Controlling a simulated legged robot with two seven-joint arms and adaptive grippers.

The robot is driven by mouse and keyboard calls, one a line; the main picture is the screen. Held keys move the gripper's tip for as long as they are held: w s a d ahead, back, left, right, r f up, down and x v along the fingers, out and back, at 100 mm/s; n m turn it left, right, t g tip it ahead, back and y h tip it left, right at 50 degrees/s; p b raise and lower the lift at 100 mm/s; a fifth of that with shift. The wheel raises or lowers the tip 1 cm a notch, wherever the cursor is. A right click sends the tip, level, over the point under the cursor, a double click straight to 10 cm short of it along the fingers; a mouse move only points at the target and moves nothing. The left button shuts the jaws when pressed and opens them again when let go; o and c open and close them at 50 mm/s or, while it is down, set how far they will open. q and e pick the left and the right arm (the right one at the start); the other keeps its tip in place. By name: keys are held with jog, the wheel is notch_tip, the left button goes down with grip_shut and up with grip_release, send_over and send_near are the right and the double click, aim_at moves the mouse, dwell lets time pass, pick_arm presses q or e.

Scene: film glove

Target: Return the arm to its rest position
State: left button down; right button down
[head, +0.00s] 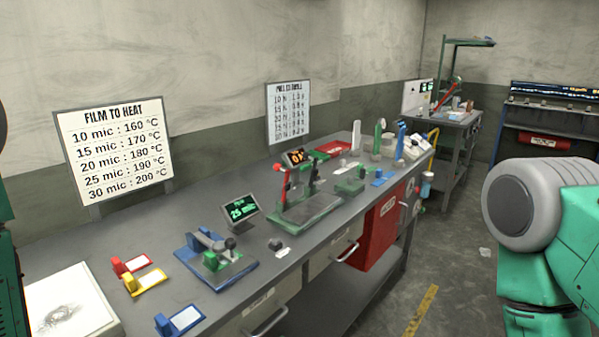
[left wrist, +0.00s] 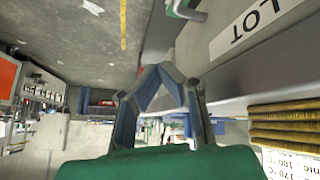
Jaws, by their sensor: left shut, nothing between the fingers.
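My left gripper (left wrist: 160,74) shows in the left wrist view with its two blue-grey fingers meeting at the tips, shut and empty. It appears beside the bench front, apart from the drawer face with a "LOT" label (left wrist: 258,26). In the head view only a green strip of my left arm shows at the left edge; that gripper is out of frame. My right arm, green with a grey joint, fills the right side of the head view; its gripper is hidden below the frame.
The long grey workbench (head: 95,240) carries a blue-based device (head: 215,262), a "25 mic" display (head: 240,209), a green-and-red press (head: 305,205) and coloured card holders (head: 180,321). A "FILM TO HEAT" sign (head: 117,150) stands behind. Open floor (head: 455,270) lies right of the bench.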

pick_arm(q)
jog(key=s+a+f+n+g+y, duration=0.1)
jog(key=s+f+n+g+y, duration=0.15)
jog(key=s+f, duration=0.5)
jog(key=s+a+f+n+g+y, duration=0.15)
jog(key=s+f+g, duration=0.25)
jog(key=s, duration=0.6)
notch_tip(320, 180, down, 6)
jog(key=w+d+m+b, duration=0.1)
jog(key=w+m+b, duration=0.1)
jog(key=b, duration=0.4)
jog(key=shift+r, duration=0.2)
